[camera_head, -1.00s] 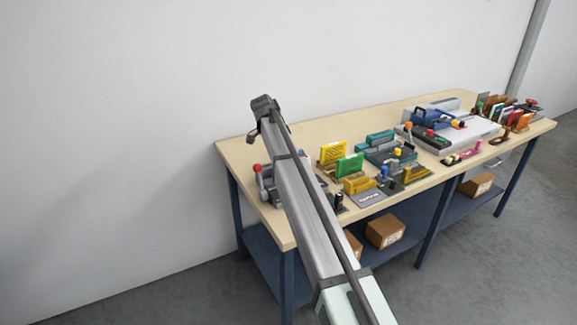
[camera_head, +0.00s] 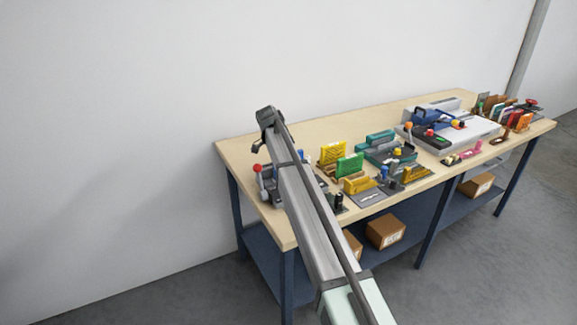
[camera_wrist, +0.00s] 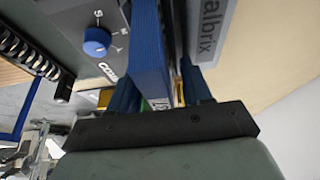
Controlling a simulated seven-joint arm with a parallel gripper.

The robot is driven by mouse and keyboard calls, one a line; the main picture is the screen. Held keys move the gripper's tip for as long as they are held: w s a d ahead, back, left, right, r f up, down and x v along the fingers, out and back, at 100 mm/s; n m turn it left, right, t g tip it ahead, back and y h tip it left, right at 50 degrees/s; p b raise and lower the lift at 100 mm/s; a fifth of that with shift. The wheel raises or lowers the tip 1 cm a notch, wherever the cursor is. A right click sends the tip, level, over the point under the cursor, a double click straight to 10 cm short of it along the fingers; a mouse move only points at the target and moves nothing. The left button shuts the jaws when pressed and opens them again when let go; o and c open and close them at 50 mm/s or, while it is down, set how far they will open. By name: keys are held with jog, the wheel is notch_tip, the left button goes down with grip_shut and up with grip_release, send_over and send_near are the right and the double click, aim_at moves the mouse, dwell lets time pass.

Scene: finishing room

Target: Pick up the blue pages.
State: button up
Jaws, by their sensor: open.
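The blue pages (camera_wrist: 148,42) appear in the wrist view as a narrow upright blue block beside a grey panel. My gripper (camera_wrist: 158,78) is open, with one dark blue finger on either side of the lower part of this block. I cannot tell whether the fingers touch it. In the head view my gripper (camera_head: 258,146) is small and dark at the far end of the arm, over the left end of the bench. I cannot make out the blue pages in the head view, where my arm covers part of that area.
A grey panel with a blue knob (camera_wrist: 97,42) and a coil spring (camera_wrist: 30,55) lie left of the block. A grey lettered plate (camera_wrist: 212,25) stands close on the right.

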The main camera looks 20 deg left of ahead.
jog(key=shift+f, duration=0.1)
dwell(0.3)
grip_shut()
